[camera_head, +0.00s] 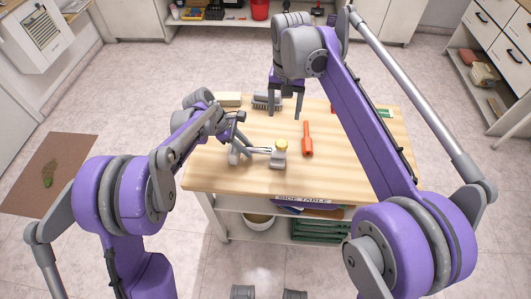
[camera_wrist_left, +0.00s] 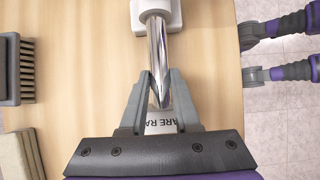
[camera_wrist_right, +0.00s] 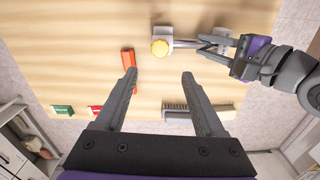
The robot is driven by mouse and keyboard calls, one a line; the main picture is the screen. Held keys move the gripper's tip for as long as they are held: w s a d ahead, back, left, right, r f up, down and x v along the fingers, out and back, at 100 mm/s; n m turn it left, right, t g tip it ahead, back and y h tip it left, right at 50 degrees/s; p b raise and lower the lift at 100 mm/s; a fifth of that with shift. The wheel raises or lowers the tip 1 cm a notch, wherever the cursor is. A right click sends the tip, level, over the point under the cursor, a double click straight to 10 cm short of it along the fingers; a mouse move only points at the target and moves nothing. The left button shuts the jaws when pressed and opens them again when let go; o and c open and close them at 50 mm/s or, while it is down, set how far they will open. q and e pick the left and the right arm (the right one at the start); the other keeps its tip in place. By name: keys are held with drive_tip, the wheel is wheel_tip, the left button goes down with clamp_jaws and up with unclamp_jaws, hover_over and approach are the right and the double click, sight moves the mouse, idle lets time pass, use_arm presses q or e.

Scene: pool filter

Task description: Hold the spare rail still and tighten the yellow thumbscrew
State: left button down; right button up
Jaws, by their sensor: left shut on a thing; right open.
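The spare rail (camera_head: 262,150) is a short chrome bar lying above the wooden table, its right end in a pale block (camera_wrist_left: 155,14). The yellow thumbscrew (camera_head: 282,143) sits on top of that block; it also shows in the right wrist view (camera_wrist_right: 160,47). My left gripper (camera_head: 243,151) is shut on the rail, with the bar between its fingers in the left wrist view (camera_wrist_left: 158,85). A label with partly hidden lettering lies under it. My right gripper (camera_head: 285,117) is open and empty above the table, behind the thumbscrew and apart from it.
An orange-handled tool (camera_head: 307,140) lies right of the thumbscrew. A grey brush (camera_head: 268,101) and a beige block (camera_head: 229,99) lie at the table's back edge. Red and green items (camera_wrist_right: 62,110) lie at the back right. The front of the tabletop (camera_head: 240,180) is clear.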

drive_tip(key=shift+r, duration=2.25)
use_arm(q)
drive_tip(key=c, duration=0.6)
unclamp_jaws()
drive_tip(key=shift+o, duration=0.2)
drive_tip(key=shift+r, duration=0.1)
drive_tip(key=v, duration=1.2)
drive_tip(key=shift+d, duration=0.1)
